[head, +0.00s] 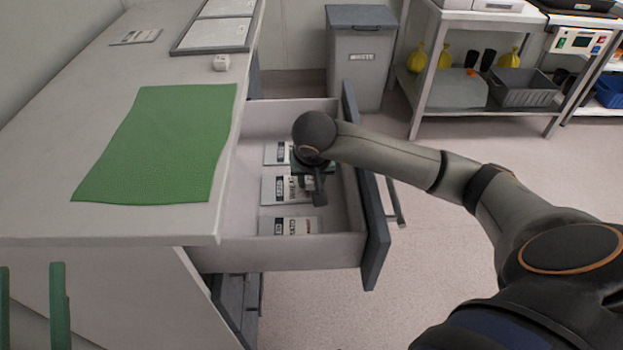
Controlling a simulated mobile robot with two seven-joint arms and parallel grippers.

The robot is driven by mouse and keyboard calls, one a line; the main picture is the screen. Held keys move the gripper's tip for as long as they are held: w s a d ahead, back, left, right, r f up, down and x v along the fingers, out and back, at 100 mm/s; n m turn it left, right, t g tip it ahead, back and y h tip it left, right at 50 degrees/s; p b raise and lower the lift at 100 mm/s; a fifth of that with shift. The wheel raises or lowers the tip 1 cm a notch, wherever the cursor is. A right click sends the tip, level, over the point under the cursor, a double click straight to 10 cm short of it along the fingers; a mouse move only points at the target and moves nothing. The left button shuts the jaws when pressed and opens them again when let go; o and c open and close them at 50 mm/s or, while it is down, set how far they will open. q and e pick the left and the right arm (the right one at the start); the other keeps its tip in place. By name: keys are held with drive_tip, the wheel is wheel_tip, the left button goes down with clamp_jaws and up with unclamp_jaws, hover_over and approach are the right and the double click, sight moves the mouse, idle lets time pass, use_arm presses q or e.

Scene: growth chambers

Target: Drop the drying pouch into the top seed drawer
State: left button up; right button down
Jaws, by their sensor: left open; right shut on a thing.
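The top seed drawer (345,245) is pulled out from under the bench, with several labelled white packets (285,190) lying flat in it. My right gripper (308,180) reaches in over the drawer's right side, pointing down among the packets. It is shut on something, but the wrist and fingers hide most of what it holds. I cannot clearly make out the drying pouch, nor whether the held thing touches the drawer bottom. My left gripper (32,268) is open and empty at the lower left, its two green fingers apart beside the bench front.
The bench top (120,225) bears a green mat (160,140), a small white block (221,62), a flat label card (136,36) and framed panels (215,30). A grey bin (360,65) and a metal shelf cart (470,20) stand behind.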

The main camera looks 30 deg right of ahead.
use_arm(q)
drive_tip(key=shift+s+r+m+h, duration=0.3)
drive_tip(key=shift+r+h, duration=0.2)
drive_tip(key=shift+r, duration=0.1)
use_arm(e)
drive_tip(key=shift+f, duration=0.2)
use_arm(q)
drive_tip(key=shift+s+r, duration=0.15)
drive_tip(key=shift+r, duration=0.05)
use_arm(e)
drive_tip(key=c, duration=0.5)
unclamp_jaws()
drive_tip(key=shift+c, duration=0.2)
